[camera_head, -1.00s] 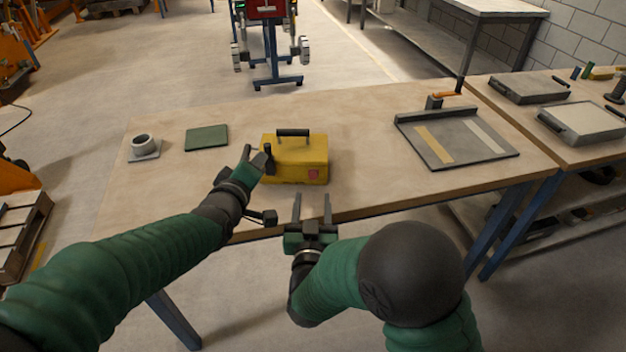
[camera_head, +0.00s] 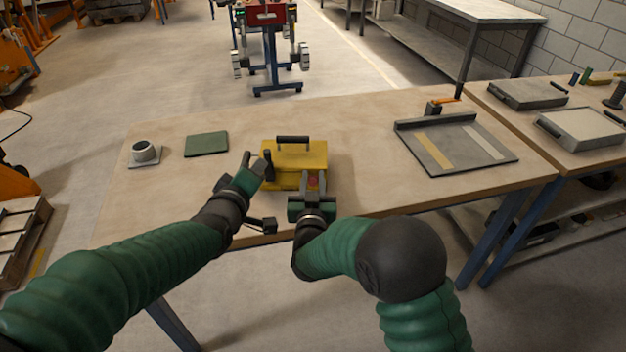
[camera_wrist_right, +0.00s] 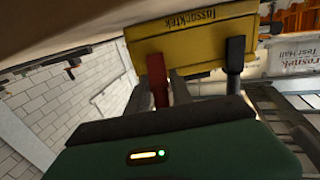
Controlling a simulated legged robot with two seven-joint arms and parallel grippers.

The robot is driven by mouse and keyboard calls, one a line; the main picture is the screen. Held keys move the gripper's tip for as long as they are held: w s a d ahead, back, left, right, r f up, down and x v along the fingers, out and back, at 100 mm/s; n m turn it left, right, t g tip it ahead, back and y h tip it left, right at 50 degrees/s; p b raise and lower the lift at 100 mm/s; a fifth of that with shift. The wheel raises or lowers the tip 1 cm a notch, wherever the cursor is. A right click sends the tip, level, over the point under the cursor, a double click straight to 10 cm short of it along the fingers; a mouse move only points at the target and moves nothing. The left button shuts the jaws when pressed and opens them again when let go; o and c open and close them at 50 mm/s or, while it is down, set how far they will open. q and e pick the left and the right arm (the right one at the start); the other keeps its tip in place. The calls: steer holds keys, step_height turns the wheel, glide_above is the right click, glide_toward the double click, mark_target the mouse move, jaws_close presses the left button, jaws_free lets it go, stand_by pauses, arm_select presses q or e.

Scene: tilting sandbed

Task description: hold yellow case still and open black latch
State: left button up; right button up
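The yellow case (camera_head: 283,156) stands on the wooden table with a black handle on top. A red latch (camera_head: 313,182) shows on its front right, and it also appears in the right wrist view (camera_wrist_right: 157,75), where the case (camera_wrist_right: 195,42) looks upside down. My right gripper (camera_head: 313,183) is open in front of the case, with its fingers on either side of the red latch. My left gripper (camera_head: 256,161) is open at the case's left front. A black upright piece (camera_wrist_right: 235,55) shows against the case; whether it is the black latch or my left finger I cannot tell.
On the table (camera_head: 370,180), a green mat (camera_head: 206,144) and a grey cup-shaped part (camera_head: 144,152) lie left of the case. A grey board with a raised back edge (camera_head: 470,152) lies to the right. Free table surface lies between the case and the board.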

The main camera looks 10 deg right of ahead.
jaws_close()
stand_by(1.0)
